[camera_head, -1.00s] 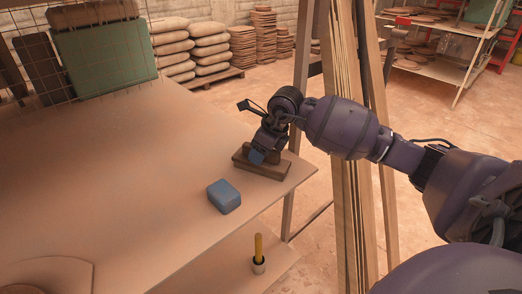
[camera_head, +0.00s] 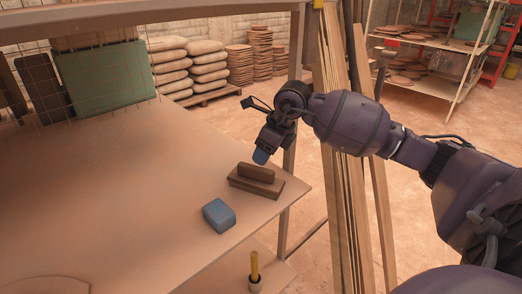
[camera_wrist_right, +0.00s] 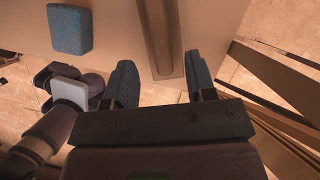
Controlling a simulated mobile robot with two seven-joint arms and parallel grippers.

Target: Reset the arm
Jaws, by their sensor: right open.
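My right gripper (camera_head: 262,156) is raised above the table, just over and behind a dark brown wooden block with a raised handle (camera_head: 256,181). In the right wrist view its two blue-grey fingers (camera_wrist_right: 158,86) stand wide apart with nothing between them. The wooden block also shows in the right wrist view (camera_wrist_right: 160,40), beyond the fingertips and apart from them. The block lies flat near the table's right corner. My left gripper is in neither view.
A blue block (camera_head: 219,215) lies on the tabletop (camera_head: 120,190) in front of the wooden block. A yellow-handled tool (camera_head: 255,266) stands in a small holder on a lower shelf. Upright wooden boards (camera_head: 345,190) stand right of the table. The table's left is clear.

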